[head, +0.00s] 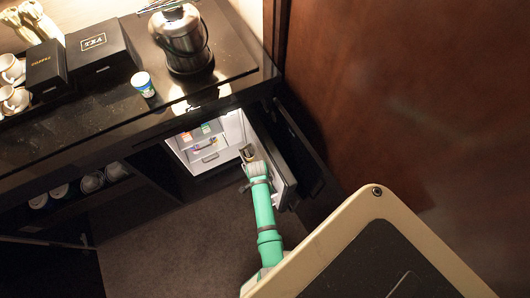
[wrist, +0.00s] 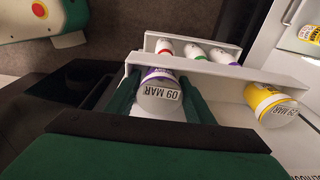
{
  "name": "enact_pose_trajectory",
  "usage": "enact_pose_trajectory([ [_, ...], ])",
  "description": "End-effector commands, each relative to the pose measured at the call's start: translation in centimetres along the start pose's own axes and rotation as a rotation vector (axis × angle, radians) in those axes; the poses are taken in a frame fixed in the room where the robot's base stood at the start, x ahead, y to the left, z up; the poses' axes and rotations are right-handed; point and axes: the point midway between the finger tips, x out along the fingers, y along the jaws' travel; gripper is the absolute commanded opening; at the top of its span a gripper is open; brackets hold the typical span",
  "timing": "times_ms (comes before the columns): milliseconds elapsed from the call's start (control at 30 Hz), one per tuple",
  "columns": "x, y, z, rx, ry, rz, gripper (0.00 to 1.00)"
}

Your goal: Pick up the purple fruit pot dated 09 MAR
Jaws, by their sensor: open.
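The purple fruit pot (wrist: 158,76) shows in the wrist view, its pale lid facing me with "09 MAR" printed upside down. It sits at the white door rack. My gripper (wrist: 160,88) is open, with one green finger on each side of the pot; I cannot tell whether either finger touches it. In the head view my gripper (head: 248,154) is at the open minibar door, and the pot cannot be made out there.
A yellow pot (wrist: 268,104) with a dated lid lies close on the right. Red-, green- and purple-marked containers (wrist: 195,53) stand behind the white rack rail (wrist: 235,70). The open fridge (head: 208,150) holds small coloured items. A paper cup (head: 143,84) stands on the counter above.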

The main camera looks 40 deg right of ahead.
Motion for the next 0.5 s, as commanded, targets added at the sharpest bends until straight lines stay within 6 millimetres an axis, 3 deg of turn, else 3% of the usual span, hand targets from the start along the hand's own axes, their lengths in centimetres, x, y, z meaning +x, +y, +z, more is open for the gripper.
enact_pose_trajectory([
  [167,0.01,-0.03,-0.01,0.0,0.0,-0.001,0.48],
  [300,0.0,-0.01,-0.01,0.0,0.0,0.0,0.2],
  [500,-0.02,-0.03,-0.01,0.0,0.0,-0.001,0.19],
])
